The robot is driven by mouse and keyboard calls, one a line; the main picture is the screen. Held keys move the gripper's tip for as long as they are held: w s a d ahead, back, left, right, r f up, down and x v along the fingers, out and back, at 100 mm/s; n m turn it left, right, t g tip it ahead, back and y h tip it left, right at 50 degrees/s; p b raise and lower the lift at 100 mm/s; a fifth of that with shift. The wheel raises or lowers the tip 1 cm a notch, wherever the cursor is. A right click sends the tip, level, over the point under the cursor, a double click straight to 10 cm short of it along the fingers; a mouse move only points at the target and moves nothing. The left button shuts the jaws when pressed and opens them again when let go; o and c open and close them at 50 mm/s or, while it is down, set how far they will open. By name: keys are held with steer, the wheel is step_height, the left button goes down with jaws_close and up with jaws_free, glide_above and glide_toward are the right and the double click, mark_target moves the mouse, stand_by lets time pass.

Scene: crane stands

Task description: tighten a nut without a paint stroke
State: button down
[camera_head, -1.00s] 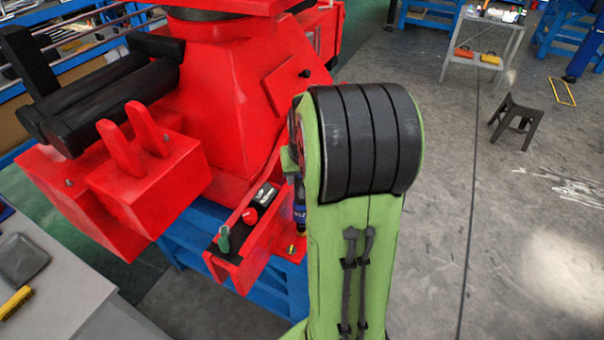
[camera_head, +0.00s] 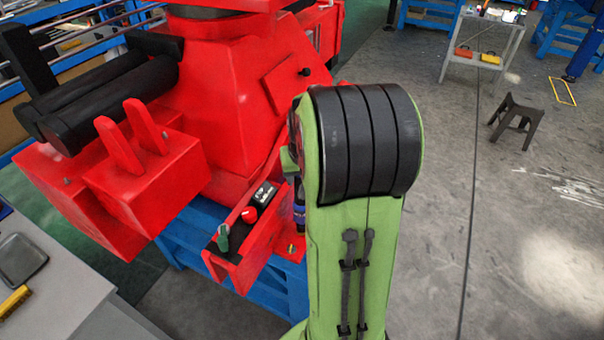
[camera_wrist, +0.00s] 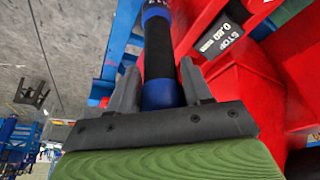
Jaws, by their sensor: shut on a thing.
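My gripper (camera_wrist: 158,75) is shut on a blue-and-black cylindrical tool (camera_wrist: 158,45), with one grey finger on each side. In the head view, part of the tool (camera_head: 299,214) shows beside my green arm, which hides most of the gripper. The tool's lower end is over a red bracket near a small yellowish fitting (camera_head: 291,247), perhaps the nut. I cannot tell whether the tool touches it. The tool's far end is out of the wrist view. No paint stroke is clear on the fitting.
The large red crane body (camera_head: 240,110) stands behind. A grey bench (camera_head: 60,300) is at lower left. Open floor with a stool (camera_head: 516,122) lies right.

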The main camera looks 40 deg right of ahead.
steer(key=shift+f+b, duration=0.7)
steer(key=shift+b, duration=0.35)
stand_by(3.0)
steer(key=shift+r+p, duration=2.2)
steer(key=shift+r, duration=0.55)
steer(key=shift+d+f, duration=0.1)
